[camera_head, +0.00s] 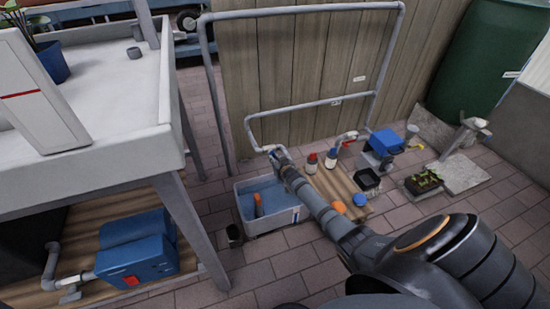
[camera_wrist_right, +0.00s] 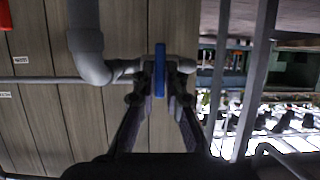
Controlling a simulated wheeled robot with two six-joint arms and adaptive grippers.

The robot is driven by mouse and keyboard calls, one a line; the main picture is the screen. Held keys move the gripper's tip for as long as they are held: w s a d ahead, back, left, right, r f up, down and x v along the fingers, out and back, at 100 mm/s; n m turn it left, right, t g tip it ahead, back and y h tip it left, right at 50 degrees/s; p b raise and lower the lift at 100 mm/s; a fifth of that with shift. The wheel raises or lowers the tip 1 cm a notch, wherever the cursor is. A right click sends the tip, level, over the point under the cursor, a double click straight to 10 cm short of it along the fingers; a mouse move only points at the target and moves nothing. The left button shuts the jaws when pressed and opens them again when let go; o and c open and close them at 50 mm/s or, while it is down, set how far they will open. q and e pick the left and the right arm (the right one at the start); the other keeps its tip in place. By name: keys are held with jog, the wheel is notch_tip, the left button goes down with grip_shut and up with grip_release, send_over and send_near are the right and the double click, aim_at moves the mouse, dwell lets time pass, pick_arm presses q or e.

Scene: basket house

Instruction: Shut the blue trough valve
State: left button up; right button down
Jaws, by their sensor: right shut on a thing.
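The blue valve handle (camera_wrist_right: 160,72) stands edge-on in the right wrist view, on a grey pipe fitting (camera_wrist_right: 95,65). My right gripper (camera_wrist_right: 160,90) is shut on this handle, with one finger on each side. In the head view my right arm reaches from the lower right, and the right gripper (camera_head: 280,158) is at the pipe's outlet end above the trough. The handle is hidden there by the gripper. The trough (camera_head: 243,222) is a pale tub holding blue water and an orange item (camera_head: 258,204). My left gripper is not in view.
A wooden panel wall (camera_head: 290,60) carries grey pipes (camera_head: 310,106) behind the trough. A white table (camera_head: 105,85) stands at left, with a blue box (camera_head: 135,250) beneath it. Bottles (camera_head: 312,163) and a blue pump-like unit (camera_head: 385,140) stand right of the trough.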

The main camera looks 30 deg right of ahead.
dwell(0.4)
jog(key=c, duration=1.4)
grip_release()
jog(key=v, duration=1.2)
